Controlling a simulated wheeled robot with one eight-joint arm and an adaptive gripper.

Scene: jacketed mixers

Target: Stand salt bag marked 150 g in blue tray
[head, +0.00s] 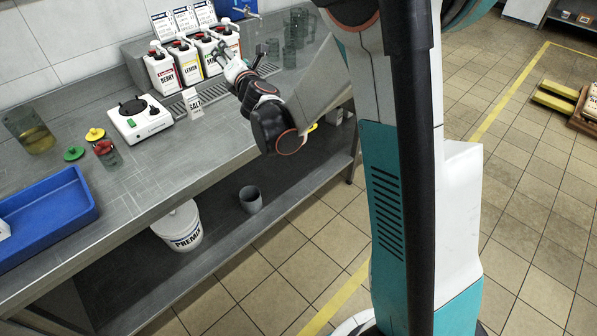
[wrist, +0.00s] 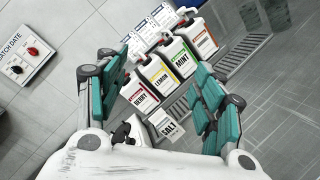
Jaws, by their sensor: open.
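A small white bag labelled SALT (head: 192,103) stands upright on the steel counter, right of a white device. Its weight mark is too small to read. In the wrist view the salt bag (wrist: 168,124) shows low between my fingers, beyond the wrist. The blue tray (head: 75,176) is at the left front of the counter; a white item (head: 3,230) in it is cut off by the picture edge. My gripper (head: 239,60) is open and empty, above the counter to the right of the salt bag. Its spread fingers also show in the wrist view (wrist: 163,68).
Jugs labelled BERRY (head: 161,70), LEMON (head: 186,60) and MINT (wrist: 176,56) stand behind the salt bag.

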